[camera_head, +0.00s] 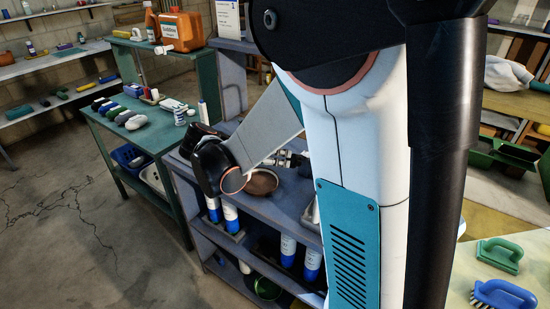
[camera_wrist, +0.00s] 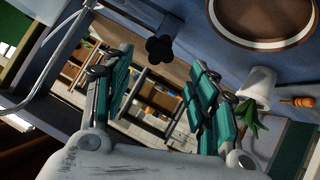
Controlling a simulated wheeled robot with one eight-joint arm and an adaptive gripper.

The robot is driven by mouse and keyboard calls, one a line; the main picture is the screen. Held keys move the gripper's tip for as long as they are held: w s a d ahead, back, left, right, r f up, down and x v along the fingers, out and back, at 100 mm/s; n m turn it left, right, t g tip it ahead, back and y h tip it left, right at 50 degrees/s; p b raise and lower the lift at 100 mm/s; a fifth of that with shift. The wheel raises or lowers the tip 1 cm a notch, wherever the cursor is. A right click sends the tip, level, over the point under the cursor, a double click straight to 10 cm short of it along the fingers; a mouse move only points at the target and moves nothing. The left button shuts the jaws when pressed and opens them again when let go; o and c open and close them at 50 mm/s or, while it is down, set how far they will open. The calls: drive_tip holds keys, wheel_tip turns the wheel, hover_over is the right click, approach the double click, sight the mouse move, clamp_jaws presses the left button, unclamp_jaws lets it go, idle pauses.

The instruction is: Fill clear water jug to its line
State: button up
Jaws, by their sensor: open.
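I cannot make out a clear water jug in either view. An orange jug (camera_head: 182,28) with a pale spout stands on the green bench at the back. My gripper (camera_wrist: 158,75) shows in the wrist view with its two teal fingers spread apart and nothing between them. A black lobed knob (camera_wrist: 158,48) appears beyond the fingers, and a curved metal tube (camera_wrist: 62,50) runs at upper left; whether they touch my gripper I cannot tell. In the head view my arm hides much of the blue-grey shelf unit, and my gripper is not clearly visible there.
A white pot (camera_wrist: 258,84) with green leaves is right of the fingers. Green (camera_head: 499,256) and blue (camera_head: 502,294) brushes lie at right. Floor at left is clear.

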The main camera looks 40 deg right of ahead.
sight(291, 161)
drive_tip(key=b+x, duration=0.3)
drive_tip(key=x, duration=0.5)
drive_tip(key=shift+f, duration=0.2)
drive_tip(key=shift+r, duration=0.1)
drive_tip(key=c, duration=0.7)
